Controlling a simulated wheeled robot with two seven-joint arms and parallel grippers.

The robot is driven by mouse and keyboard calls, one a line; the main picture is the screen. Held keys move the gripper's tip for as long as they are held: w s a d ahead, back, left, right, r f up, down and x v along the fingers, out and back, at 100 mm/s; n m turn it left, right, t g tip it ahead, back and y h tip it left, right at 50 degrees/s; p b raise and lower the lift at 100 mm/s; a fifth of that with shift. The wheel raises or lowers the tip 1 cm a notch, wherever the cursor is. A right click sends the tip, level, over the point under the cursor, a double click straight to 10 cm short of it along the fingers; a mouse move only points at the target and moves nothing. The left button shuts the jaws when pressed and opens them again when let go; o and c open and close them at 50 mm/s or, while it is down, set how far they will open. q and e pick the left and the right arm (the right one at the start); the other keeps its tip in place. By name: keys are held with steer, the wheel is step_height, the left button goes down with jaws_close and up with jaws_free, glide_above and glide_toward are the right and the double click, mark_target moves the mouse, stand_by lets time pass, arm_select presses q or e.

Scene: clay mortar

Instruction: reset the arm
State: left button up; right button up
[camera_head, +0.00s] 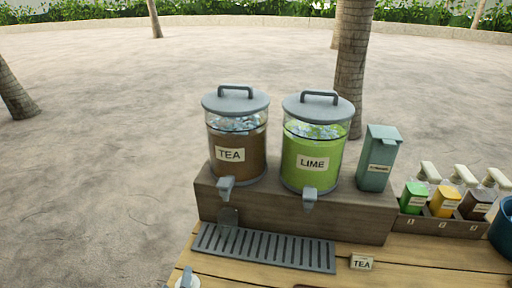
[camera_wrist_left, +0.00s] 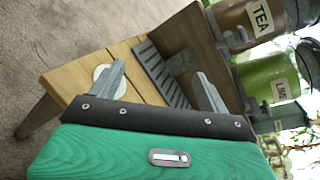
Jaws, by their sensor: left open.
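My left gripper (camera_wrist_left: 163,88) is open in the left wrist view, its two grey fingers spread wide with nothing between them. Beyond the fingers lie the wooden table (camera_wrist_left: 122,51) and the slotted drip tray (camera_wrist_left: 158,68). A white disc (camera_wrist_left: 104,85) on the table is partly hidden behind the left finger. In the head view, a grey piece beside a white round thing (camera_head: 190,284) shows at the bottom edge; I cannot tell whether it is my finger. My right gripper is not in view.
Tea (camera_head: 236,167) and lime (camera_head: 310,171) dispensers stand on a wooden riser (camera_head: 345,215) behind the drip tray (camera_head: 262,249). A teal canister (camera_head: 377,160), several bottles in a rack (camera_head: 437,226) and a blue container (camera_head: 504,236) are right.

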arm_select(q)
steer(key=s+a+f+n+g+h, duration=0.1)
steer(key=s+f+n+g, duration=0.2)
steer(key=s+n+g, duration=0.55)
steer(key=s+a+f+n+g, duration=0.1)
steer(key=s+f+n+g, duration=0.15)
steer(key=s+n, duration=1.05)
step_height(320, 180, down, 30)
steer(key=w+n+g, duration=0.2)
steer(key=n, duration=0.1)
steer(key=s+a+f, duration=0.1)
steer(key=s+f, duration=0.8)
steer(key=f, duration=0.1)
steer(key=s+a+f+g, duration=0.1)
steer(key=s+a+f, duration=0.1)
steer(key=s+f, duration=0.8)
steer(key=shift+a+f, duration=0.3)
steer(key=shift+f, duration=0.2)
